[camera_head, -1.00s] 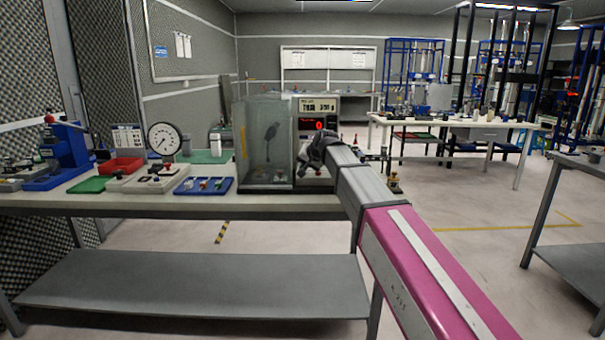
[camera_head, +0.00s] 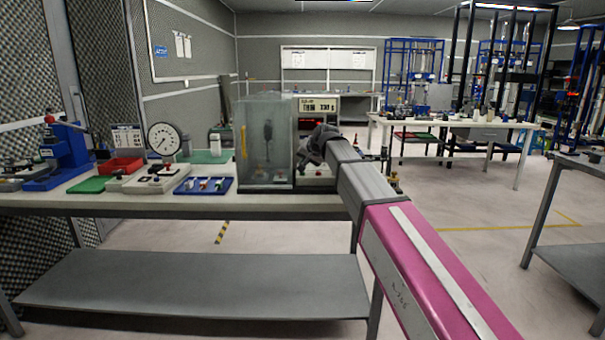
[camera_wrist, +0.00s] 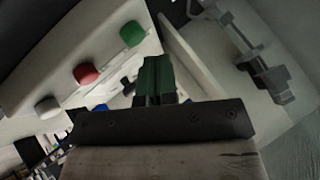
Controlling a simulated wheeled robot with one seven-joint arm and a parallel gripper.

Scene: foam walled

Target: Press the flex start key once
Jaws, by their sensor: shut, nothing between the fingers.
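The control box (camera_wrist: 100,62) shows in the wrist view with a green key (camera_wrist: 132,34), a red key (camera_wrist: 86,73) and a white key (camera_wrist: 47,106) in a slanting row. Their labels cannot be read, so I cannot tell which is the flex start key. My gripper (camera_wrist: 155,62) is shut and empty, its fingertips below and to the right of the green key in the picture. Whether they touch anything cannot be told. In the head view my gripper (camera_head: 309,152) is above the pale box (camera_head: 317,172) and partly hides it and the red display (camera_head: 311,124).
A clear-walled chamber (camera_head: 254,170) with a dark hanging part (camera_head: 267,133) stands left of my gripper. A blue tray (camera_head: 204,187), a dial gauge (camera_head: 164,139) and a red bin (camera_head: 119,166) are farther left. Open floor lies right of the bench.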

